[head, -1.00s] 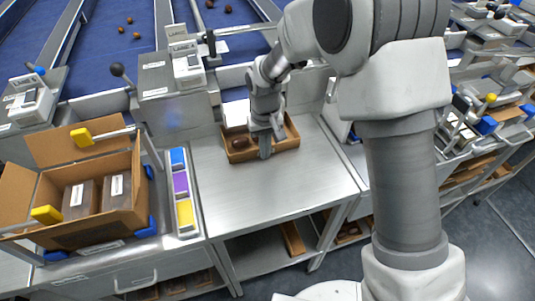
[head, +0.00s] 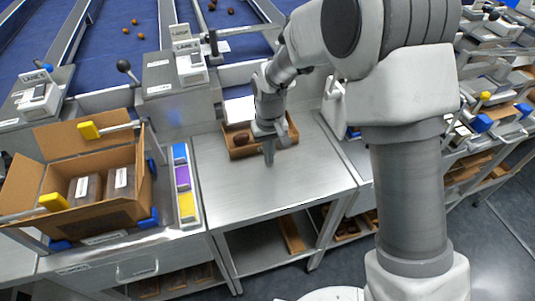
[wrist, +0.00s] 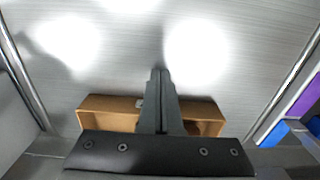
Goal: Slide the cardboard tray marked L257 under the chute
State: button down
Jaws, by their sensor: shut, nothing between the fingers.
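An open brown cardboard tray (head: 240,153) sits at the back of the bare metal bench, in front of the chute opening. No L257 mark can be read on it. A dark brown date (head: 241,138) shows inside. My gripper (head: 269,160) points down at the tray's near side, fingers shut and empty, and my wrist hides part of the tray. In the wrist view the tray (wrist: 105,104) lies behind the shut fingers (wrist: 159,72), whose tips are over bare metal. I cannot tell whether the fingers touch the tray wall.
The metal bench top (head: 285,185) is clear in front of the tray. To the left stand a strip of blue, purple and yellow bins (head: 186,205) and an open cardboard box (head: 100,215) holding dark labelled packs. Chute housings (head: 175,85) stand behind.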

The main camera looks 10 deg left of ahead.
jog(key=s+d+r+m+t+p, duration=0.1)
jog(key=d+r, duration=0.3)
jog(key=r, duration=0.5)
jog(key=s+d+r, duration=0.1)
jog(key=d+r, duration=0.3)
jog(key=r, duration=0.5)
jog(key=s+d+r+m+t, duration=0.2)
jog(key=s+d+r, duration=0.2)
jog(key=s+d, duration=0.4)
jog(key=s+d+r+m+t+p, duration=0.1)
jog(key=s+d+r+m+t, duration=0.1)
jog(key=s+d, duration=0.6)
notch_tip(320, 180, up, 3)
jog(key=shift+s+d+f+m+t, duration=0.1)
jog(key=shift+s+d+m+t, duration=0.25)
jog(key=shift+d+m, duration=0.45)
